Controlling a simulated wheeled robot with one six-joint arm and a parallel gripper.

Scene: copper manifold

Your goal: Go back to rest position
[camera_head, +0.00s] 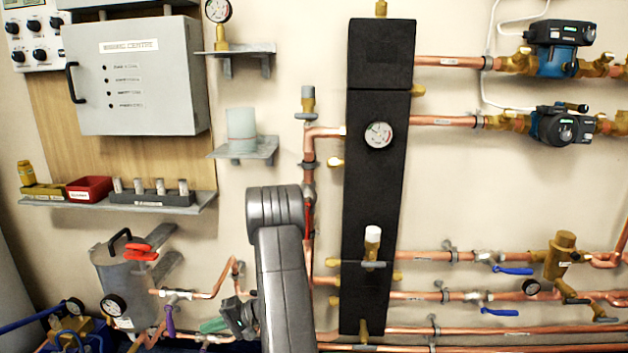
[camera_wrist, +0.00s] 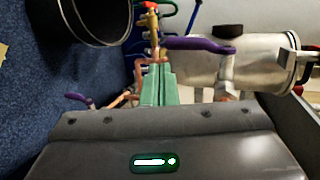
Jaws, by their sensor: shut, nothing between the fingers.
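My gripper (camera_head: 212,325) is low at the lower left of the head view, partly behind my own grey arm. Its green fingers also show in the wrist view (camera_wrist: 160,86), pressed together with nothing between them. In the head view the fingers point left, near the low copper pipes and a purple valve handle (camera_head: 170,321). In the wrist view a purple handle (camera_wrist: 200,44) lies just beyond the fingertips; I cannot tell whether they touch.
A steel canister (camera_head: 128,280) stands left of my gripper, and shows in the wrist view (camera_wrist: 240,68). A black manifold block (camera_head: 372,200) and copper pipes are right of my arm. A shelf (camera_head: 150,203) with a red bin (camera_head: 90,188) is above. A dark round container (camera_wrist: 95,20) is upper left.

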